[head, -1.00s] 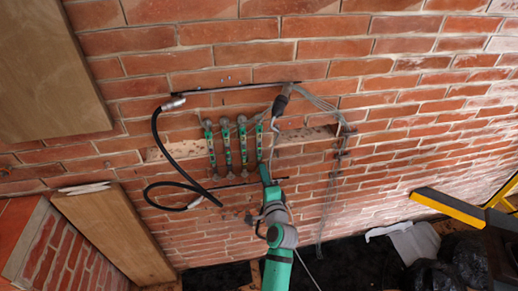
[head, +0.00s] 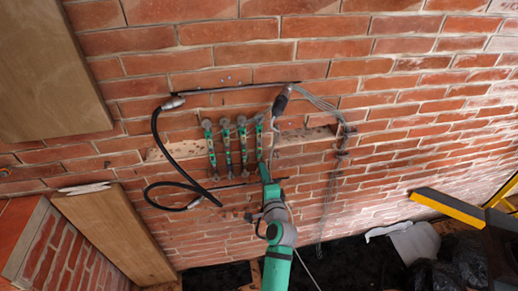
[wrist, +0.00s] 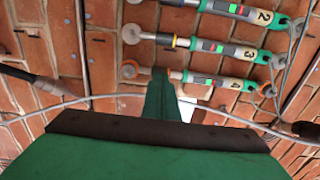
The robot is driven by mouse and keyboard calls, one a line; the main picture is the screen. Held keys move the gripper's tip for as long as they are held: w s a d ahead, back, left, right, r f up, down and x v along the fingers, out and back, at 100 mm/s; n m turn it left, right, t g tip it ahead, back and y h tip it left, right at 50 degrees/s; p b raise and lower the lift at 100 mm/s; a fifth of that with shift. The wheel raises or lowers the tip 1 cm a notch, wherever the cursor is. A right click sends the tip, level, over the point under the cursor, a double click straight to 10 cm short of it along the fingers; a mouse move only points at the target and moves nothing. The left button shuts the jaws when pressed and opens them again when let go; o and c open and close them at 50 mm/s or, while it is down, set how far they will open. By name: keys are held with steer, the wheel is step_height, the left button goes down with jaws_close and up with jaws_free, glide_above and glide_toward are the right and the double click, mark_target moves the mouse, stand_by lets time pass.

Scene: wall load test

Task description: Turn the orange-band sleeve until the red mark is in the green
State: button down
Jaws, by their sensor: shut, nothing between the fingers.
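Several green-and-grey jacks hang on the brick wall in the head view. My gripper (wrist: 160,74) is shut and empty. Its tip overlaps the jack's rod between the ring and the band; I cannot tell whether it touches. In the head view, my gripper (head: 264,172) is at the rightmost jack (head: 259,132).
Jacks numbered 3 (wrist: 220,48) and 2 (wrist: 235,10) lie parallel beyond it. A grey cable (wrist: 75,101) crosses near my gripper. A black hose (head: 160,150) loops at left, and thin wires (head: 335,170) hang at right. A wooden board (head: 115,235) stands lower left.

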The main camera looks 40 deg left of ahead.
steer(key=shift+s+a, duration=0.45)
steer(key=shift+s, duration=0.1)
stand_by(0.5)
steer(key=shift+s+d, duration=0.1)
steer(key=shift+d, duration=0.05)
steer(key=shift+s+d, duration=0.2)
steer(key=shift+d, duration=0.05)
stand_by(0.4)
steer(key=shift+w, duration=0.1)
steer(key=shift+w+d, duration=0.4)
steer(key=shift+w, duration=0.1)
stand_by(0.5)
steer(key=shift+w+a, duration=0.25)
steer(key=shift+a, duration=0.1)
